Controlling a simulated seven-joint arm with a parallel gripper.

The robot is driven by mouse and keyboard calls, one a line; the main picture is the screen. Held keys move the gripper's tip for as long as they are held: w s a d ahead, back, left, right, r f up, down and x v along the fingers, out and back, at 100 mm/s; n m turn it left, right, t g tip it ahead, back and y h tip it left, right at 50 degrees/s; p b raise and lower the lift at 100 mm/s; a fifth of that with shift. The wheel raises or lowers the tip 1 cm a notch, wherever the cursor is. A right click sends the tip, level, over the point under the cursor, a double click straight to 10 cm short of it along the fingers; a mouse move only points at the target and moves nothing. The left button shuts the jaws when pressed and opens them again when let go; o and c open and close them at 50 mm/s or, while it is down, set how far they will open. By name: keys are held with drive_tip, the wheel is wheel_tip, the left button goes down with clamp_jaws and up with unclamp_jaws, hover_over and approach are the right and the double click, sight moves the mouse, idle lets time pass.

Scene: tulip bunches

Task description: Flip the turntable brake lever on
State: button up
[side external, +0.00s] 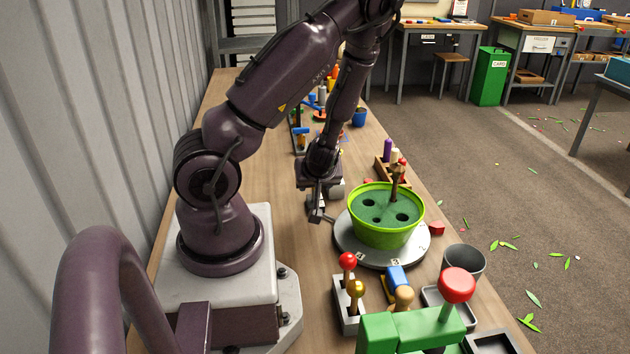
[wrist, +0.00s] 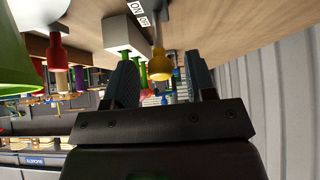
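The brake lever shows in the wrist view as a short stem with a yellow knob (wrist: 160,66). It stands at a pale housing (wrist: 122,34), with ON and OFF labels (wrist: 140,13) on the wood close by; the OFF label is nearer the stem. My gripper (wrist: 160,60) is open and empty, its two fingers apart. The knob appears in the gap between the fingers; contact cannot be told. In the side view my gripper (side external: 318,213) is low beside the turntable (side external: 350,245), on its left. The lever is not clearly visible there.
A green pot (side external: 385,232) with holes and one brown stem stands on the turntable. Closer to the side camera are red and gold knobs (side external: 349,272), a grey cup (side external: 463,262) and a green block (side external: 410,330). A small rack (side external: 383,172) stands behind the pot.

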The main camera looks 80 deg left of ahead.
wheel_tip(320, 180, up, 9)
drive_tip(key=d, duration=0.1)
drive_tip(key=shift+d+r, duration=0.15)
drive_tip(key=shift+d, duration=0.25)
idle(0.4)
idle(0.5)
